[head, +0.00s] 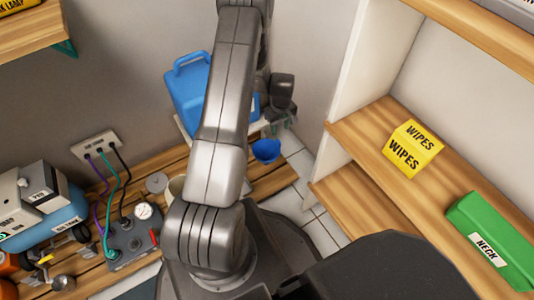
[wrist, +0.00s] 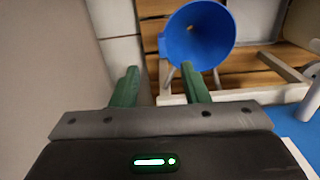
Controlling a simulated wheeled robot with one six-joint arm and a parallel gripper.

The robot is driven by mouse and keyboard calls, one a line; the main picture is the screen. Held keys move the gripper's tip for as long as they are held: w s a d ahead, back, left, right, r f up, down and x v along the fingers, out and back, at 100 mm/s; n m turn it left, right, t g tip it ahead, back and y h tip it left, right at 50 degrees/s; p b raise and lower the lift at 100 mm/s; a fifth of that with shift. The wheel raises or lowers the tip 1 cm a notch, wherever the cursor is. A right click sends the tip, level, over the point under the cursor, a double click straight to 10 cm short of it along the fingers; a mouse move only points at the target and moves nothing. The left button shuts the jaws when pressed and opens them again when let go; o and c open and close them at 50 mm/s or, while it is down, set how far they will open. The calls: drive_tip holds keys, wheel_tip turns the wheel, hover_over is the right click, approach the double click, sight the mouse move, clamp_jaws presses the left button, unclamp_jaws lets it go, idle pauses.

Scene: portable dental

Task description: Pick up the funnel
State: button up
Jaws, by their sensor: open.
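The funnel (wrist: 208,28) is blue, with its wide round mouth facing the wrist camera and a small hole inside it. It is at the top of the wrist view, right of centre. It also shows in the head view (head: 265,151) as a small blue bowl shape just below my gripper. My gripper (wrist: 160,67) is open, with two green fingers and nothing between them. The right fingertip overlaps the funnel's lower rim in the picture; I cannot tell whether they touch. The left finger is apart from it. The funnel's underside is mostly hidden.
A blue jug (head: 183,92) stands beside my arm against the wall. A pale frame (wrist: 235,95) borders the wooden slats near the funnel. At right, a wooden shelf (head: 350,130) holds a yellow wipes box (head: 412,148) and a green box (head: 492,240). Hoses and a gauge unit (head: 130,240) are at left.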

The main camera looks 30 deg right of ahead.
sight(278, 141)
wheel_tip(278, 141, down, 4)
drive_tip(key=shift+r+b, duration=0.1)
drive_tip(key=shift+b, duration=0.25)
drive_tip(key=f, duration=0.1)
drive_tip(key=f+b, duration=0.1)
drive_tip(key=f, duration=0.1)
drive_tip(key=f+b, duration=0.1)
drive_tip(key=f, duration=0.1)
drive_tip(key=shift+s+a+f, duration=0.1)
drive_tip(key=shift+s+a, duration=0.1)
drive_tip(key=shift+a, duration=0.15)
drive_tip(key=shift+c, duration=0.4)
clamp_jaws()
